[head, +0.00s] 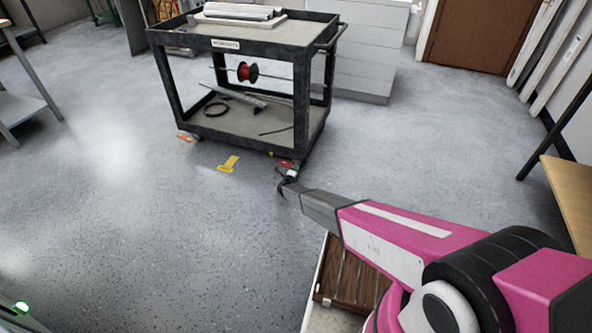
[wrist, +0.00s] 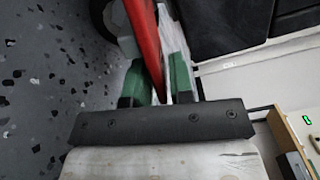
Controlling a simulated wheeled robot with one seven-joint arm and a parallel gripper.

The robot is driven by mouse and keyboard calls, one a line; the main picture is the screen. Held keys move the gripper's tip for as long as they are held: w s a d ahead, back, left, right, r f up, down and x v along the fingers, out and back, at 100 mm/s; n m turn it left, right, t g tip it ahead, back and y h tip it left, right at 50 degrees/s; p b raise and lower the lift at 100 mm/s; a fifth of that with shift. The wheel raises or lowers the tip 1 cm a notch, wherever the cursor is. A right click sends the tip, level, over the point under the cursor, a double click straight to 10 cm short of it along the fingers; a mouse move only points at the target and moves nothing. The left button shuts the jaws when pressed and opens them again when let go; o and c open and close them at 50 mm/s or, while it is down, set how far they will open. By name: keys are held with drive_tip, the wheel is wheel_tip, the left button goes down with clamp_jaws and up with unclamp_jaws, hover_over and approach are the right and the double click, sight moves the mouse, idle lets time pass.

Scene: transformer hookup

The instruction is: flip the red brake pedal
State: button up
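The red brake pedal (head: 286,163) is low at the cart's near right caster, just beyond my gripper (head: 289,178) in the head view. In the wrist view the red pedal (wrist: 145,40) is a long, narrow strip running down between the two green fingertips of my gripper (wrist: 158,82). The fingers stand apart, with a gap visible between the pedal and the right finger. I cannot tell whether either finger touches the pedal. In the head view the fingertips are small and partly hidden.
The black two-shelf cart (head: 225,125) carries a red spool (head: 247,72) and lengths of metal and cable. An orange-red piece (head: 185,137) is at its left caster. A yellow floor mark (head: 228,164) lies in front. Open floor (head: 120,220) spreads left; a wooden-topped table (head: 570,195) is right.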

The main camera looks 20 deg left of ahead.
clamp_jaws()
drive_tip(key=shift+r, duration=0.1)
drive_tip(key=n, duration=0.1)
drive_tip(key=r+n, duration=0.1)
drive_tip(key=n, duration=0.1)
drive_tip(key=shift+a+r+n, duration=0.15)
drive_tip(key=shift+r+n, duration=0.1)
drive_tip(key=shift+n, duration=0.4)
drive_tip(key=shift+a+r+n, duration=0.1)
drive_tip(key=shift+r+n, duration=0.1)
drive_tip(key=shift+n, duration=0.45)
